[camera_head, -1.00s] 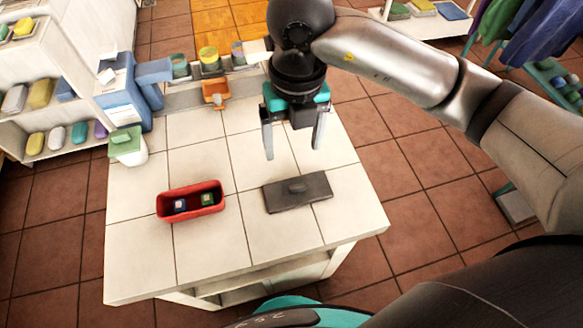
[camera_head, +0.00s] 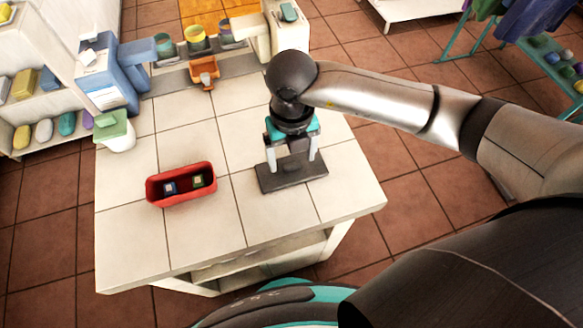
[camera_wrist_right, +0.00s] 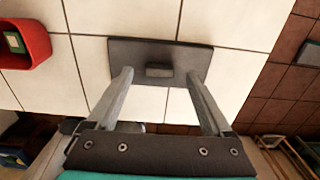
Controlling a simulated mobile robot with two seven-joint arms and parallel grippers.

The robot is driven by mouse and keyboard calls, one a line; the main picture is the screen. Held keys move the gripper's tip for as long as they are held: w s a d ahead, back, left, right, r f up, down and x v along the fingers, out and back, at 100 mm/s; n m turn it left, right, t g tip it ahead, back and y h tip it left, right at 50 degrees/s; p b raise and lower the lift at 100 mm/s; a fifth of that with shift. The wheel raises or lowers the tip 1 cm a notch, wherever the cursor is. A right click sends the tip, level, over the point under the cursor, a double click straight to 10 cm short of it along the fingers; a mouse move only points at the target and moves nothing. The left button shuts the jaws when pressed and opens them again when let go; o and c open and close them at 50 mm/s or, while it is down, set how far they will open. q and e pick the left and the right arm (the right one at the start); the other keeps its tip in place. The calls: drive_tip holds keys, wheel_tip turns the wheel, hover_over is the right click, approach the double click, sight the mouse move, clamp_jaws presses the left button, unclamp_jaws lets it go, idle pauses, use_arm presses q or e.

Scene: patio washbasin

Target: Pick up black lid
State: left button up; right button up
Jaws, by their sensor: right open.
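The black lid (camera_head: 292,182) is a flat dark rectangle with a small raised handle, lying on the white tiled table (camera_head: 215,240). In the right wrist view the lid (camera_wrist_right: 125,52) lies crosswise and its handle shows between the fingers. My right gripper (camera_head: 292,167) is open and points down over the lid, its fingertips close to it on either side of the handle. In the right wrist view the open gripper (camera_wrist_right: 160,78) holds nothing. Whether the fingertips touch the lid, I cannot tell. My left gripper is not in view.
A red box (camera_head: 181,185) with small blue and green items stands left of the lid. A white cup with green top (camera_head: 114,130), a blue dispenser (camera_head: 108,75) and an orange holder (camera_head: 204,72) are further back. The table's front is clear.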

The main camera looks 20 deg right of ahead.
drive_tip(key=shift+f, duration=0.85)
drive_tip(key=shift+c, duration=0.2)
clamp_jaws()
